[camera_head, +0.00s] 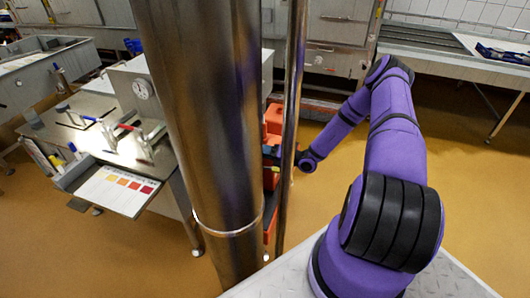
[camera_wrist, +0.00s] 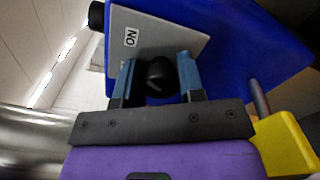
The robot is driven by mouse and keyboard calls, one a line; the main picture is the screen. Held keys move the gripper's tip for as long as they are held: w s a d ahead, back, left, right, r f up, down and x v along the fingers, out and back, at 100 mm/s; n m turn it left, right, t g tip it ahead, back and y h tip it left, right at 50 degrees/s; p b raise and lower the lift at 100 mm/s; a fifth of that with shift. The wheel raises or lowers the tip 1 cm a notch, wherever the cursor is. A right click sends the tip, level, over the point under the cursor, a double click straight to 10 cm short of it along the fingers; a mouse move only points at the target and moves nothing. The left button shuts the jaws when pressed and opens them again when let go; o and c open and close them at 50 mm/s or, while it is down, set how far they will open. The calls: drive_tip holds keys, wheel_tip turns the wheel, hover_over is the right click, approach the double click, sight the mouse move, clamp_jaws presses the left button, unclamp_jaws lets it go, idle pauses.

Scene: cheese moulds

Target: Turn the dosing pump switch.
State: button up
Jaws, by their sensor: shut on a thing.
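The dosing pump switch is a round black knob (camera_wrist: 161,82) on a grey panel (camera_wrist: 165,35) in the wrist view. A small white label (camera_wrist: 131,37) beside it seems to read ON, turned in the picture. My gripper (camera_wrist: 157,63) has its two blue fingers on either side of the knob and is shut on it. A pale line on the knob's face slants. In the head view the knob and my fingers are hidden behind the steel column; my purple arm reaches to orange-red equipment (camera_head: 273,118) there.
A blue body (camera_wrist: 235,60) surrounds the panel, with a yellow block (camera_wrist: 286,145) and a grey rod (camera_wrist: 260,98) near my gripper's right side. In the head view a steel workbench (camera_head: 120,140) stands left. Open floor (camera_head: 480,190) lies right.

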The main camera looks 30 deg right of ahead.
drive_tip(key=o, duration=0.9)
drive_tip(key=v, duration=1.1)
